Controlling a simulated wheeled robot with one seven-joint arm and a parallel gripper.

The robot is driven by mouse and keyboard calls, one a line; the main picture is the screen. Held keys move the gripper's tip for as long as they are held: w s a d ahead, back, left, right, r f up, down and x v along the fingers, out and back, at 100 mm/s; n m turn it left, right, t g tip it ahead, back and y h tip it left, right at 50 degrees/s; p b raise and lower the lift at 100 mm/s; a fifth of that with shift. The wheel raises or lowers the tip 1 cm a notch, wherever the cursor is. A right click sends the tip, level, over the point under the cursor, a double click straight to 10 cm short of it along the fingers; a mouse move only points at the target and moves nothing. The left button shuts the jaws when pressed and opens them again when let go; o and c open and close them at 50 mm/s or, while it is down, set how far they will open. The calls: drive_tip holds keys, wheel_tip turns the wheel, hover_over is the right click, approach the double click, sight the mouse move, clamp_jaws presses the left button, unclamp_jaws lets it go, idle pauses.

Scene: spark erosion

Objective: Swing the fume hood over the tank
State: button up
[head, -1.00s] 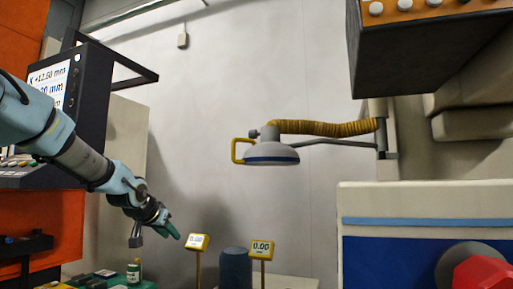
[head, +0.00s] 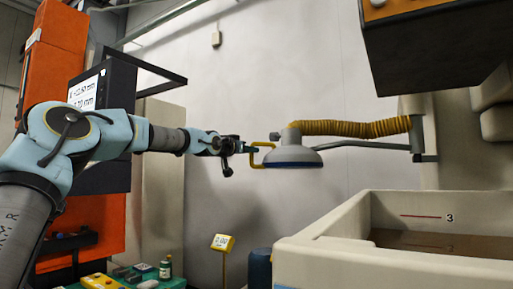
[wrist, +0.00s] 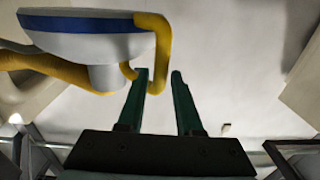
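The fume hood (head: 294,153) is a pale dome with a blue rim, hung on a thin arm (head: 365,144) from a wall bracket at the right. It also shows in the wrist view (wrist: 85,42). Its yellow loop handle (head: 256,160) points left, towards my gripper (head: 249,149). In the wrist view my gripper (wrist: 158,74) is open, its green fingertips on either side of the handle's near bar (wrist: 161,50). I cannot tell if they touch it. The tank (head: 385,268) is an open beige box at lower right; the hood hangs left of and above it.
A yellow ribbed hose (head: 355,128) runs from the hood to the bracket. A dark overhead unit (head: 425,45) hangs above the tank. A small yellow sign (head: 222,242) and a dark blue cylinder (head: 260,268) stand below. The space between hood and back wall looks clear.

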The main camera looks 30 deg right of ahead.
drive_tip(key=shift+p+x, duration=1.15)
drive_tip(key=shift+x, duration=1.35)
drive_tip(key=shift+c, duration=0.2)
clamp_jaws()
